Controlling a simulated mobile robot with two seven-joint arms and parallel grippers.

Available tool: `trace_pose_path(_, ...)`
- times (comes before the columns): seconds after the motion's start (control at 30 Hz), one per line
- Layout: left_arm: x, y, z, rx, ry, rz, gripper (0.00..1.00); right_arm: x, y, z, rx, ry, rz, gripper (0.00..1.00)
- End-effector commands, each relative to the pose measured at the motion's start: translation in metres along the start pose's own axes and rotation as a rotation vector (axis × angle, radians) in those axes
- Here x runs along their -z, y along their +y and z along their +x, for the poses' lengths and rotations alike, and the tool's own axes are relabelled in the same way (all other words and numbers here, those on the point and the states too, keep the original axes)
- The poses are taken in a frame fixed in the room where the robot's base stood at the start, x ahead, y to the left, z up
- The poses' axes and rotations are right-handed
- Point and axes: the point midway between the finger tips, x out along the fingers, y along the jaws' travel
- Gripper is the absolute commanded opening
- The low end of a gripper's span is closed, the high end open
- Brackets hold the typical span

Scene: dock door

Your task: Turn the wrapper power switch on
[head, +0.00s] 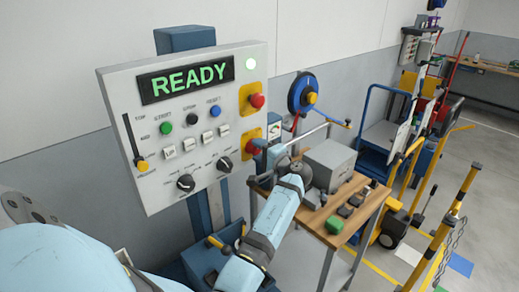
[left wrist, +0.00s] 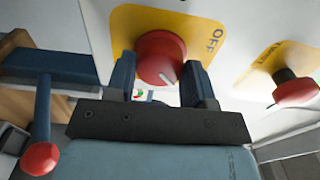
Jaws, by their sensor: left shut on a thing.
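The grey control panel (head: 185,120) shows READY in green letters. On its lower right is a yellow plate with a red rotary knob (head: 252,148). In the left wrist view the red knob (left wrist: 160,55) has a white pointer line slanting down and to the right, away from the word OFF (left wrist: 214,40) on the plate. My left gripper (head: 262,156) is at this knob. Its two blue-grey fingers (left wrist: 160,78) sit on either side of the knob and are shut on it. The fingers partly hide the plate's other markings. My right gripper is out of view.
Another red button (left wrist: 297,91) on a yellow plate is close by; in the head view it is above the knob (head: 256,100). A red-ended lever (left wrist: 40,157) is near the gripper. A wooden table (head: 335,236) with a grey box (head: 328,164) stands to the right.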

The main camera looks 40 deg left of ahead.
Motion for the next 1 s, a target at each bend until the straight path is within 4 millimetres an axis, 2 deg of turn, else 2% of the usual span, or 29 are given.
trace_pose_path(0.43,0.000,-0.002,0.001,0.004,-0.001,0.006,0.25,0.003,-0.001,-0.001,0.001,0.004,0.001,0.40)
trace_pose_path(0.47,0.000,-0.002,0.001,0.004,-0.001,0.006,0.56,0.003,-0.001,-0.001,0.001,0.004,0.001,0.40)
trace_pose_path(0.53,0.000,-0.002,0.001,0.003,-0.001,0.006,0.72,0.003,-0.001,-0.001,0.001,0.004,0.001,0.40)
trace_pose_path(0.57,0.000,-0.002,0.001,0.003,-0.001,0.006,0.74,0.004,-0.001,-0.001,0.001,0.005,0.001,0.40)
trace_pose_path(0.87,0.000,0.000,-0.001,0.001,0.000,0.007,0.74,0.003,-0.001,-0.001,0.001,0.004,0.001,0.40)
trace_pose_path(1.0,0.001,0.002,-0.015,0.000,0.002,0.006,0.74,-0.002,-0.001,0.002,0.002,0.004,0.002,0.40)
